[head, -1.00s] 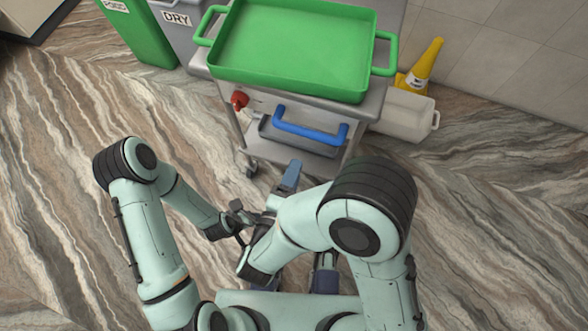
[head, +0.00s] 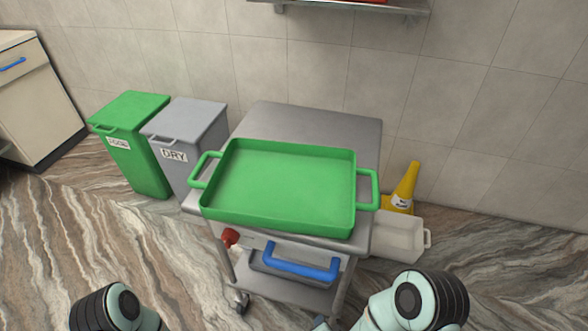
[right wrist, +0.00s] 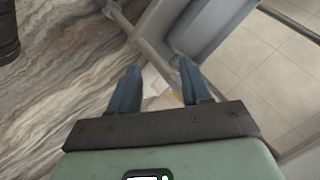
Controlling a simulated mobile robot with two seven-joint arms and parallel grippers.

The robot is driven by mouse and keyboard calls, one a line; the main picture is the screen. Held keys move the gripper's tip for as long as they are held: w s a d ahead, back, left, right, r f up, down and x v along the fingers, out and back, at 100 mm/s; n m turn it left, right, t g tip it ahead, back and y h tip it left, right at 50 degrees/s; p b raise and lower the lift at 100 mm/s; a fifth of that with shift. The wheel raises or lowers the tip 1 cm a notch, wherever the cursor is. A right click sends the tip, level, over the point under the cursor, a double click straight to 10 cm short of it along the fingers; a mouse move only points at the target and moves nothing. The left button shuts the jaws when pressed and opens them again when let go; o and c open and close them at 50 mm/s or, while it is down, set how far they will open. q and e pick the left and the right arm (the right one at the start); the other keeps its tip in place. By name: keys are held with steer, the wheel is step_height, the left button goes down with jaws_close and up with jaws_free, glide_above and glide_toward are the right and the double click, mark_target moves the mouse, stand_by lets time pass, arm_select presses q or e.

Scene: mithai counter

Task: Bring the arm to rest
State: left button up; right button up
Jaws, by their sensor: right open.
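In the head view only upper parts of my two arms show along the bottom edge, and neither gripper is in that picture. In the right wrist view my right gripper (right wrist: 158,88) is open, with its two blue fingers apart and nothing between them. Beyond the fingers are the marbled floor (right wrist: 60,90) and the grey metal frame of what looks like the cart (right wrist: 150,45). My left gripper is out of view.
A metal cart (head: 300,118) bears an empty green tray (head: 285,185). A blue handle (head: 300,262) and red knob (head: 230,237) are at its front. Green (head: 135,140) and grey bins (head: 190,130) stand left. A yellow cone (head: 405,187) and white container (head: 397,237) stand right.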

steer(key=s+d+f+n+g+y+p, duration=0.1)
steer(key=s+d+f+n+g+y, duration=0.1)
steer(key=s+d+f+n+g, duration=0.55)
arm_select(q)
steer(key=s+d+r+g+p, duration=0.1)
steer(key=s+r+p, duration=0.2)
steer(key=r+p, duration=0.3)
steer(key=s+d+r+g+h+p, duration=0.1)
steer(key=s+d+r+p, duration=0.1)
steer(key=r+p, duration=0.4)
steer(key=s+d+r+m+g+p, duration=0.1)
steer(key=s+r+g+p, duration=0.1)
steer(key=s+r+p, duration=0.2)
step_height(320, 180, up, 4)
steer(key=p, duration=0.3)
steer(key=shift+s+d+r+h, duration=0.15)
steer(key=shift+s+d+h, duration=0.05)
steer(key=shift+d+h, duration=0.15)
arm_select(e)
steer(key=s+a+r+y, duration=0.1)
steer(key=s+a+r, duration=0.1)
steer(key=s+r, duration=0.3)
steer(key=s+a+r+g, duration=0.1)
steer(key=s+r, duration=0.5)
steer(key=r, duration=0.7)
steer(key=shift+s+a+r+m+y, duration=0.15)
steer(key=shift+a+m+y, duration=0.25)
steer(key=shift+a, duration=0.1)
